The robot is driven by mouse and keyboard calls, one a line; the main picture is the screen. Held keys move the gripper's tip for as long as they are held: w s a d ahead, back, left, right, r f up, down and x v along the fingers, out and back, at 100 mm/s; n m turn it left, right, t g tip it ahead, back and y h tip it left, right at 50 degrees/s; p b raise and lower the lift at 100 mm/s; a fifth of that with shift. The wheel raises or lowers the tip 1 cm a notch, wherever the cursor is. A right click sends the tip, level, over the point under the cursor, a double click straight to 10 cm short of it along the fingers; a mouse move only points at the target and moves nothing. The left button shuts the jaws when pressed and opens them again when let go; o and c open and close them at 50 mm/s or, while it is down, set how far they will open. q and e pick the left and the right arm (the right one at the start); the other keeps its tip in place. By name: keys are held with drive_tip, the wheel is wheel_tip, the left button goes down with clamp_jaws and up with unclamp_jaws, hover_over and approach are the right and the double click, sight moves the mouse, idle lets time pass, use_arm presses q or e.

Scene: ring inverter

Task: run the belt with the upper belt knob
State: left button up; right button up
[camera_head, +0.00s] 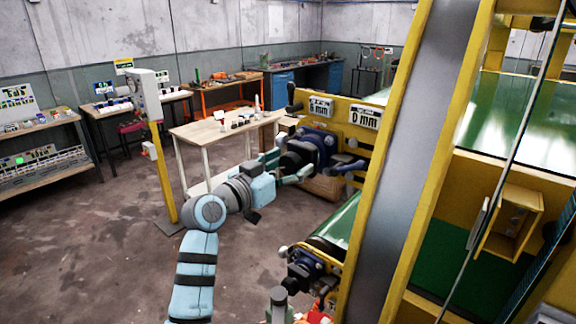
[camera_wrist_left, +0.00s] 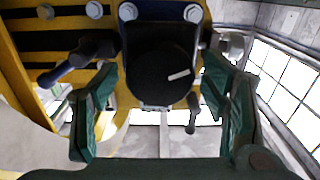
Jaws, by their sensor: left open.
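The upper belt knob is a dark round knob with a white mark, facing the camera in the left wrist view (camera_wrist_left: 158,82). In the head view it sits on the blue unit (camera_head: 322,143) of the yellow machine frame, partly hidden by my gripper. My left gripper (camera_head: 293,164) is at the knob, with its green fingers open on either side of it. In the left wrist view the fingers (camera_wrist_left: 158,66) stand left and right of the knob, and gaps seem to show between them and it. My right gripper is not in view.
Dark handles (camera_head: 349,168) stick out right of the knob. A second belt unit (camera_head: 305,268) sits below, beside a lower green belt (camera_head: 338,222). A wooden table (camera_head: 222,130) stands behind; the floor at left is open.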

use_arm(q)
drive_tip(key=c, duration=1.2)
drive_tip(key=shift+o, duration=0.2)
drive_tip(key=shift+m, duration=0.4)
drive_tip(key=shift+d+f+m, duration=0.1)
drive_tip(key=shift+m, duration=2.9)
drive_tip(key=o, duration=1.2)
drive_tip(key=shift+c, duration=0.2)
